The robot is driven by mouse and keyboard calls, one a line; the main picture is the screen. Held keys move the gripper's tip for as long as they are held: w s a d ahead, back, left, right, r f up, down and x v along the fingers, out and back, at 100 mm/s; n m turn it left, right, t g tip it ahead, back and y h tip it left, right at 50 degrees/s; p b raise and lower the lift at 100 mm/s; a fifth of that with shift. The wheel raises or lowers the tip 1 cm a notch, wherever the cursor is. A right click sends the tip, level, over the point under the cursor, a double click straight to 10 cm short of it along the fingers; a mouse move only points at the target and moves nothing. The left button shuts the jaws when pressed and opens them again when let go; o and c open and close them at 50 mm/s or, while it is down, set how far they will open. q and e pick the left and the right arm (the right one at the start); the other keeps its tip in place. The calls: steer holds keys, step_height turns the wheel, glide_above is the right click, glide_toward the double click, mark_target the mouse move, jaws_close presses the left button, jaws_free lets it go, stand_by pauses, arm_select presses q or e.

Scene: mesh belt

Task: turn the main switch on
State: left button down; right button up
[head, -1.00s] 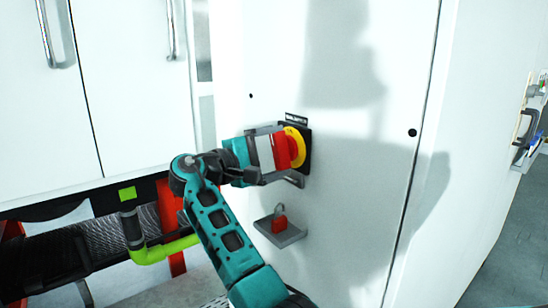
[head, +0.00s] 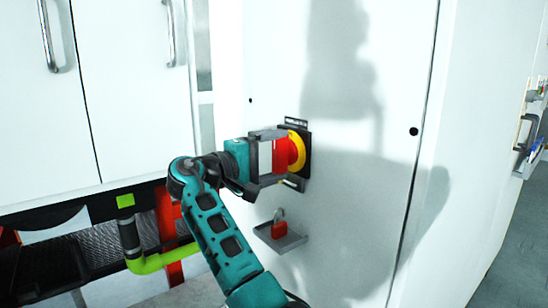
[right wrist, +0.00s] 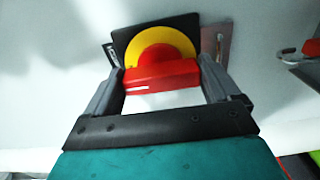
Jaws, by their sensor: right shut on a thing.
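The main switch is a red knob (right wrist: 160,73) on a yellow disc (right wrist: 165,45) with a black square backing plate (right wrist: 125,40), on a white cabinet wall. In the head view its red knob (head: 290,154) shows beside the yellow disc (head: 300,150). My right gripper (head: 280,156) comes in from the left, facing the wall, and is shut on the red knob. In the right wrist view its two fingers (right wrist: 162,82) stand at either end of the knob, which lies nearly level there. Part of the knob is hidden by the fingers in the head view. My left gripper is not in view.
A red padlock (head: 278,224) stands on a small grey shelf (head: 290,243) below the switch. White cupboard doors (head: 125,80) and a dark mesh belt (head: 80,234) are at the left. The wall right of the switch is clear.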

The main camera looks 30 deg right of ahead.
steer(key=shift+r, duration=0.1)
steer(key=o, duration=0.8)
steer(key=shift+d, duration=0.1)
steer(key=a, duration=0.8)
steer(key=s+a, duration=0.1)
steer(key=a, duration=0.4)
